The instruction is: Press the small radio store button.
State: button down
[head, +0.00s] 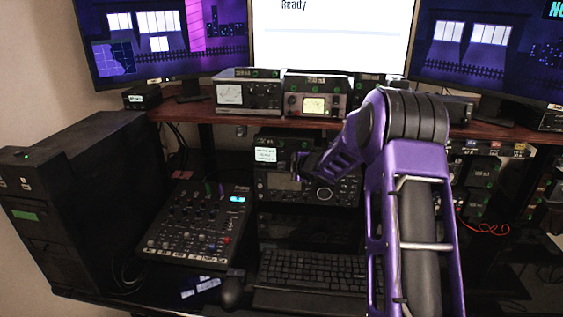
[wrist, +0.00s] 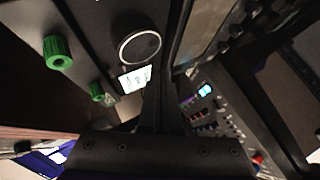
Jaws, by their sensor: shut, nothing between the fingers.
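The radio (head: 285,183) stands on the desk below the shelf, with a display and a large round dial on its face. My gripper (head: 303,165) is shut and empty, in front of the radio's upper face in the head view. In the wrist view its dark fingers (wrist: 162,85) point up the picture, close to panel faces. A small lit white display (wrist: 135,79), a pale ring (wrist: 139,47) and a green knob (wrist: 57,53) show to their left. I cannot pick out the small store button; my gripper and arm hide part of the radio. Contact cannot be told.
A mixer (head: 200,222) with several knobs lies left of the radio. A keyboard (head: 310,270) and mouse (head: 231,292) are in front. Instruments (head: 318,95) stand on the shelf (head: 205,109) above. A black computer case (head: 80,200) is at the left.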

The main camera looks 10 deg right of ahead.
jog(key=shift+w, duration=0.15)
jog(key=shift+w+d+p, duration=0.15)
jog(key=shift+w+p, duration=0.1)
jog(key=shift+p, duration=0.15)
jog(key=shift+w+d+p, duration=0.1)
jog(key=shift+w+p, duration=0.25)
dwell(0.5)
dwell(0.4)
jog(key=shift+s+a+b, duration=0.25)
jog(key=shift+s+b, duration=0.4)
jog(key=shift+s, duration=0.1)
jog(key=s+b, duration=0.1)
jog(key=s+a+b, duration=0.1)
jog(key=s, duration=0.1)
jog(key=s+b, duration=0.1)
jog(key=shift+s+a, duration=0.3)
jog(key=shift+s, duration=0.1)
